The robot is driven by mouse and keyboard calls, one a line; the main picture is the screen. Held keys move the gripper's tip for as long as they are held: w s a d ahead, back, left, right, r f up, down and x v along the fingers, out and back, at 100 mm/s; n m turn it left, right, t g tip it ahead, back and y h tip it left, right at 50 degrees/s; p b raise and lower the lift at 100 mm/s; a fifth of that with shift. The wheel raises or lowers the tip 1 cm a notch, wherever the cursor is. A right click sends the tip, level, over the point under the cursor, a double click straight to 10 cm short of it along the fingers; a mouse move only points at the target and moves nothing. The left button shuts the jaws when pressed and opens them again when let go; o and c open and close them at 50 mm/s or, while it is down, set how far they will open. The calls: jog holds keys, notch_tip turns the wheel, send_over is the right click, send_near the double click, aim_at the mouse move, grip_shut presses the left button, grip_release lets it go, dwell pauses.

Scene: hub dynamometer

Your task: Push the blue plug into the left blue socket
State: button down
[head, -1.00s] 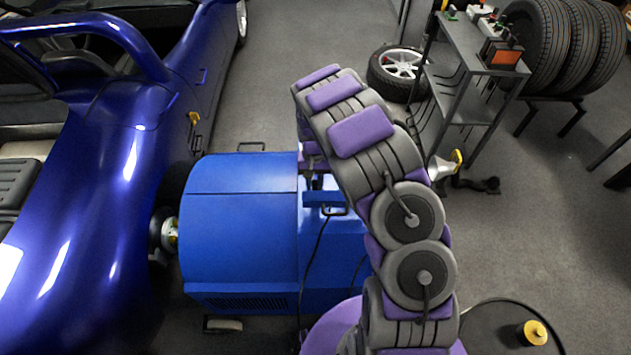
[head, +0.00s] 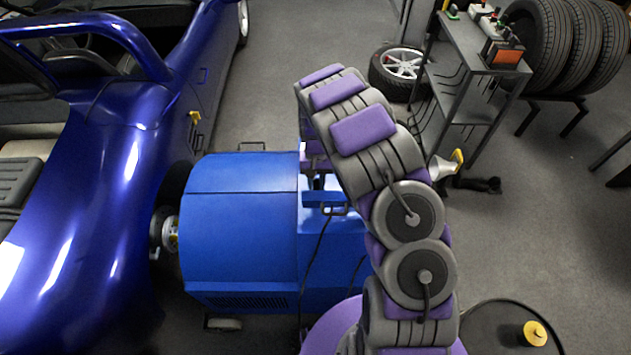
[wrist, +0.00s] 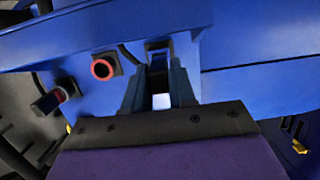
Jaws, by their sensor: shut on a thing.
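In the wrist view my gripper (wrist: 160,78) reaches up to the blue dynamometer housing (wrist: 250,45). Its two fingers are shut on a small dark-blue piece, the blue plug (wrist: 158,66), mostly hidden between them. The plug's front end points at the blue housing face; I cannot tell whether it touches or is inside a socket. The left blue socket cannot be made out. In the head view the blue dynamometer (head: 240,225) stands beside the car, and my arm hides the gripper, plug and sockets.
A red-ringed round connector (wrist: 103,67) and another red-ended connector (wrist: 50,101) sit left of my fingers. Black cables hang down the dynamometer's side. A blue car (head: 90,200) stands at left, a tool cart (head: 480,75) at upper right.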

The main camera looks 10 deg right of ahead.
jog(key=shift+d, duration=0.15)
jog(key=shift+f, duration=0.4)
jog(key=shift+f, duration=0.7)
jog(key=shift+f, duration=0.3)
jog(key=c, duration=0.8)
grip_release()
jog(key=shift+c, duration=0.2)
jog(key=shift+r, duration=0.1)
